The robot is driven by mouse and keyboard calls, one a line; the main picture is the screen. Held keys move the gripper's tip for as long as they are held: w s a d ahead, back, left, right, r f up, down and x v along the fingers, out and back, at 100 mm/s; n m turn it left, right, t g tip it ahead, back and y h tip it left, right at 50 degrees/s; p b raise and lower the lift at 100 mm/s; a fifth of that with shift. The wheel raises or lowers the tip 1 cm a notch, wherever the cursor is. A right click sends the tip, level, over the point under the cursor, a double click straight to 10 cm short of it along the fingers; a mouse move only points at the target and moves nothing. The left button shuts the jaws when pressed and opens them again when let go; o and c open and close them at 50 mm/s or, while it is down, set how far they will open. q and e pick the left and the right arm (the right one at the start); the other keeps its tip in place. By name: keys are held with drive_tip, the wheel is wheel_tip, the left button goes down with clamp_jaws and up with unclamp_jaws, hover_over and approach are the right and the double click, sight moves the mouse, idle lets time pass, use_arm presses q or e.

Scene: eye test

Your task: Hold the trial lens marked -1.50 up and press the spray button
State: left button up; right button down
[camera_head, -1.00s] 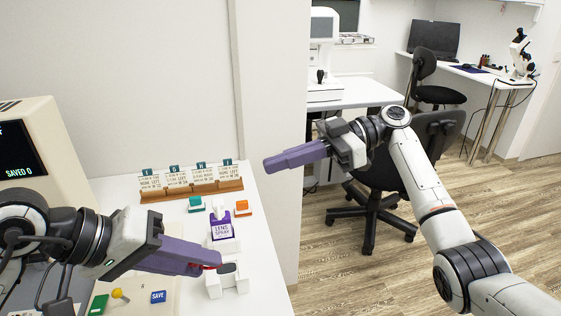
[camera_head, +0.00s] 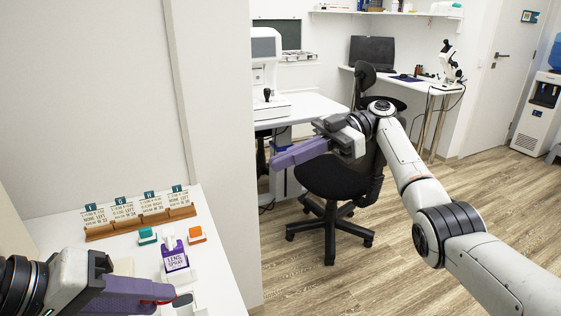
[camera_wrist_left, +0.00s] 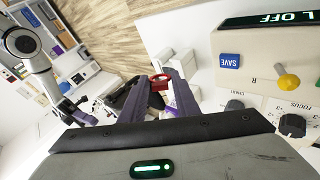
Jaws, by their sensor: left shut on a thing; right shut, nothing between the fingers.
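My left gripper (camera_head: 168,300) is shut on a small red-rimmed piece, likely the trial lens (camera_wrist_left: 160,81). The red also shows at its fingertips in the head view, beside a dark oval and a white stand (camera_head: 190,312). I cannot read any marking on the lens. The purple and white lens spray box (camera_head: 175,262) stands just beyond these fingertips, apart from them in the head view. My left fingers (camera_wrist_left: 155,97) also show in the left wrist view. My right gripper (camera_head: 272,162) is shut and empty, in the air right of the counter.
A wooden rack (camera_head: 140,222) of cards stands behind the spray box. A teal block (camera_head: 147,236) and an orange block (camera_head: 197,235) sit near it. A beige device with a blue SAVE button (camera_wrist_left: 229,61) and yellow knob (camera_wrist_left: 288,82) is beside my left gripper. An office chair (camera_head: 335,180) stands beyond the right gripper.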

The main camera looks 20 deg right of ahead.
use_arm(q)
drive_tip(key=shift+r, duration=0.1)
drive_tip(key=s+r, duration=0.4)
drive_tip(key=shift+r+p, duration=0.4)
